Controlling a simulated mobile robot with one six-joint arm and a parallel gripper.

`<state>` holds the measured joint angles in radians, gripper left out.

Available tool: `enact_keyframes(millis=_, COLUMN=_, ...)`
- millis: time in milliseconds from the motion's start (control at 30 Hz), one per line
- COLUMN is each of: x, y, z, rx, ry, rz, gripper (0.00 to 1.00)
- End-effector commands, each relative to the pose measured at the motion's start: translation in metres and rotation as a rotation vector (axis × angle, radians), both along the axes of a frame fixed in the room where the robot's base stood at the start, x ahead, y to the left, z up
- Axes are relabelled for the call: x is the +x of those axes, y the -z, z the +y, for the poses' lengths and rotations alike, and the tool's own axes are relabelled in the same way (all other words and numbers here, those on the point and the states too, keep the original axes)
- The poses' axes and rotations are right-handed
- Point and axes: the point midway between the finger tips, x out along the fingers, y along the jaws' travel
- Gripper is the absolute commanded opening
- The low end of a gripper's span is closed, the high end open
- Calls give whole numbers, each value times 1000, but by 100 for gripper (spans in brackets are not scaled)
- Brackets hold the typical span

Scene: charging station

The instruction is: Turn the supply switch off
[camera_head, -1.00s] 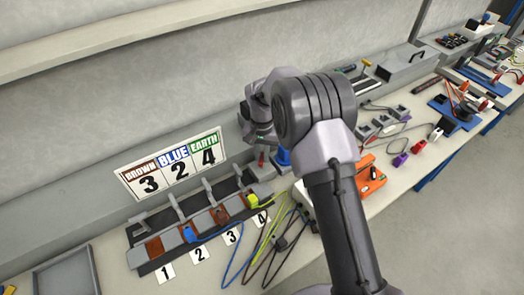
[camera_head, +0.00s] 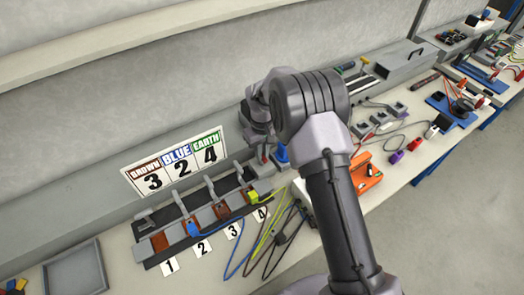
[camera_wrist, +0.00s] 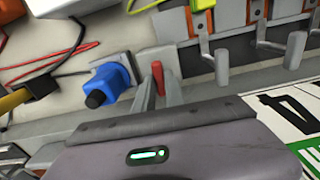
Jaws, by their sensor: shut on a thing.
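The supply switch's red lever (camera_wrist: 157,77) shows in the wrist view between the blue socket and the terminal row. My gripper (camera_wrist: 165,62) is shut on it, with grey finger surfaces close beside the red part. The purple-grey gripper body covers the bottom of that view and hides the lever's base. In the head view the red lever (camera_head: 263,154) is a small spot below my wrist, and my arm blocks most of the area around it. I cannot read the switch's exact position.
A blue socket (camera_head: 281,154) with a black knob stands beside the switch. The terminal row (camera_head: 190,222) has grey levers, with blue, yellow-green and dark cables. A sign (camera_head: 177,165) stands behind it. An orange device (camera_head: 365,172) and other tools lie to the right.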

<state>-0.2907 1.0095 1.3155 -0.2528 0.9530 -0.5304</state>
Motion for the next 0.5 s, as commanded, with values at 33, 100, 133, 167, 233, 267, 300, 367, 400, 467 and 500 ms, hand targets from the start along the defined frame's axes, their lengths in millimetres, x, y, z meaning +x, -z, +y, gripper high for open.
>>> enact_keyframes(millis=33, x=1, y=-1, z=0, rx=1, ry=-11, rz=-1, gripper=0)
enact_keyframes(millis=100, x=1, y=-1, z=0, rx=1, ry=-24, rz=-2, gripper=0)
enact_keyframes(millis=133, x=1, y=-1, z=0, rx=1, ry=-28, rz=-2, gripper=0)
enact_keyframes(millis=167, x=1, y=-1, z=0, rx=1, ry=-32, rz=-2, gripper=0)
enact_keyframes(millis=233, x=1, y=-1, z=0, rx=0, ry=-38, rz=-2, gripper=0)
enact_keyframes(millis=267, x=1, y=-1, z=0, rx=0, ry=-40, rz=-2, gripper=0)
enact_keyframes(millis=300, x=1, y=-1, z=0, rx=0, ry=-42, rz=-2, gripper=0)
enact_keyframes(millis=367, x=1, y=-1, z=0, rx=0, ry=-43, rz=-2, gripper=0)
enact_keyframes(millis=400, x=1, y=-1, z=0, rx=0, ry=-43, rz=-2, gripper=0)
enact_keyframes(millis=467, x=1, y=-1, z=0, rx=0, ry=-43, rz=-2, gripper=0)
enact_keyframes(millis=500, x=1, y=-1, z=0, rx=0, ry=-43, rz=-2, gripper=0)
